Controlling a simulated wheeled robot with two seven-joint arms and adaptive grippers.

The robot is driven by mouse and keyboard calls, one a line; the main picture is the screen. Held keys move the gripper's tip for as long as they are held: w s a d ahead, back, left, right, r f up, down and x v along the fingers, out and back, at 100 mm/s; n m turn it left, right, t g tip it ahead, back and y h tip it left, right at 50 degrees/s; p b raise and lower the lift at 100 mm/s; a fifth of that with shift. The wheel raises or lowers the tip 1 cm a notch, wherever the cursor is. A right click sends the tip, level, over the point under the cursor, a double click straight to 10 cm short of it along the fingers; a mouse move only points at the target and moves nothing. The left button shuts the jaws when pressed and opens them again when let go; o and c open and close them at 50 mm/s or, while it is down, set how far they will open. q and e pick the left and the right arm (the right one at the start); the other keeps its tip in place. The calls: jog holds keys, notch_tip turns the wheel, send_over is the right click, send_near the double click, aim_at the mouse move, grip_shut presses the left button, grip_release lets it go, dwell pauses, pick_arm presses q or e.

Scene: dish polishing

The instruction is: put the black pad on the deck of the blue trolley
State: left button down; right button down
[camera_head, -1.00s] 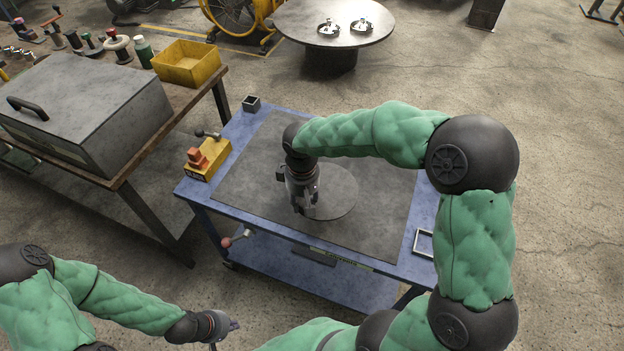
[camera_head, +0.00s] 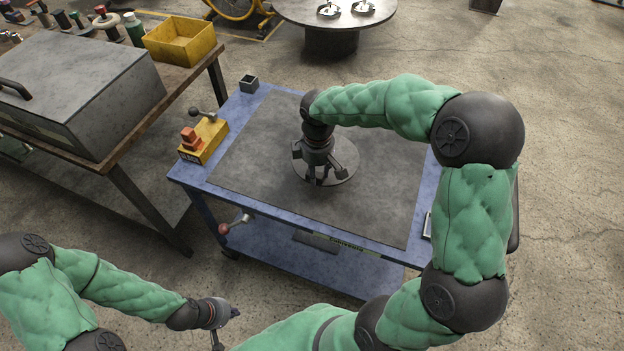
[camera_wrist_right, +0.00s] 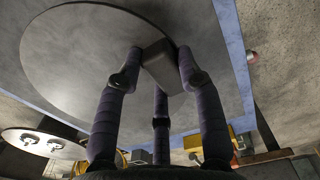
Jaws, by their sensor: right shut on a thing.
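The blue trolley (camera_head: 190,182) stands in the middle of the head view, with a dark grey mat (camera_head: 262,150) over most of its deck. A flat round grey disc (camera_head: 345,171) lies on the mat and fills much of the wrist view (camera_wrist_right: 70,50). My right gripper (camera_head: 322,180) is over the disc, pointing down. Its three fingers are shut on a dark grey block, seemingly the black pad (camera_wrist_right: 160,62). Whether the pad touches the disc is unclear; the gripper hides it in the head view. My left gripper (camera_head: 228,325) is open and empty, in front of the trolley.
A yellow box with orange blocks (camera_head: 200,143) and a small square dark cup (camera_head: 249,83) sit along the trolley's left side. A small frame (camera_head: 428,225) is at its right edge, partly behind my arm. A workbench (camera_head: 150,195) stands left. The mat's left and front areas are clear.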

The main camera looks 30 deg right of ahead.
jog(key=w+f, duration=0.1)
jog(key=w+f+b, duration=0.1)
jog(key=f, duration=0.1)
jog(key=w+f, duration=0.2)
jog(key=shift+d+f+b, duration=0.1)
jog(key=shift+d+b, duration=0.25)
jog(key=shift+d, duration=0.05)
jog(key=shift+w+f+b, duration=0.15)
jog(key=shift+f+b, duration=0.45)
jog(key=shift+f, duration=1.1)
jog(key=shift+f, duration=0.15)
jog(key=c, duration=0.8)
grip_release()
notch_tip(320, 180, up, 12)
jog(key=p, duration=0.4)
